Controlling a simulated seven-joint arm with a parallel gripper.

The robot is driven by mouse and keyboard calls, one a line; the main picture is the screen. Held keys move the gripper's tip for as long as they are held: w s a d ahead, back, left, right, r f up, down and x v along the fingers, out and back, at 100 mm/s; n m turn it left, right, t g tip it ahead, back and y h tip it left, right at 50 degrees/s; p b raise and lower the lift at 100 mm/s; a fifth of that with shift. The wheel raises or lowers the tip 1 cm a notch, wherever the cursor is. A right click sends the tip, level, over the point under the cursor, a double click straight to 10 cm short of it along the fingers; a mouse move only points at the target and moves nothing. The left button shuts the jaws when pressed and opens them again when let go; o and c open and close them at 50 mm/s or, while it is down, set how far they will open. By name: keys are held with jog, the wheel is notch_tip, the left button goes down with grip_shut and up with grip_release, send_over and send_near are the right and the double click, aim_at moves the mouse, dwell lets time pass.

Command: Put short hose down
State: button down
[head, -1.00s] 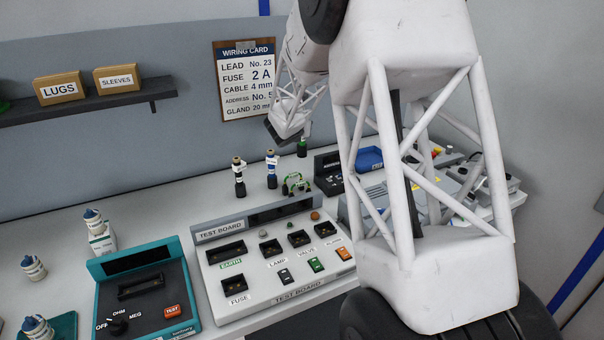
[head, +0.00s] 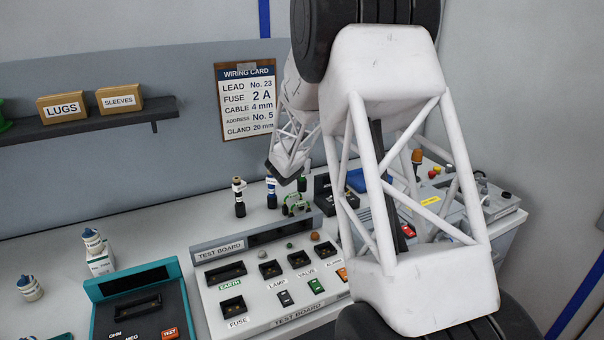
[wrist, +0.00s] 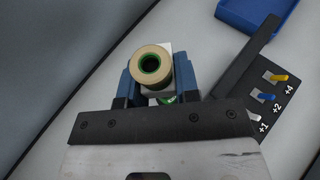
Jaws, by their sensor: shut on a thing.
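My gripper (wrist: 156,78) is shut on the short hose (wrist: 150,64), with one blue finger on each side of it. In the wrist view the hose appears end-on, as a tan ring with a green inner ring and a dark hole. A pale patch and a bit of green show behind it. In the head view my gripper (head: 285,170) is low over the back of the bench. A small green-and-black piece (head: 302,184) shows at its tip, probably the held hose. Whether its lower end touches the bench is unclear.
Two banded upright pieces (head: 240,196) (head: 271,191) stand to the left. A black switch box (wrist: 255,95) and a blue tray (wrist: 258,12) are close on the right. The test board (head: 222,250) is nearer.

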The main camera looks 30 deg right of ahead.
aim_at(302, 180)
jog(key=shift+f, duration=1.75)
jog(key=shift+f, duration=0.15)
jog(key=c, duration=0.8)
grip_release()
jog(key=shift+c, duration=0.2)
jog(key=shift+s, duration=0.1)
jog(key=v, duration=1.2)
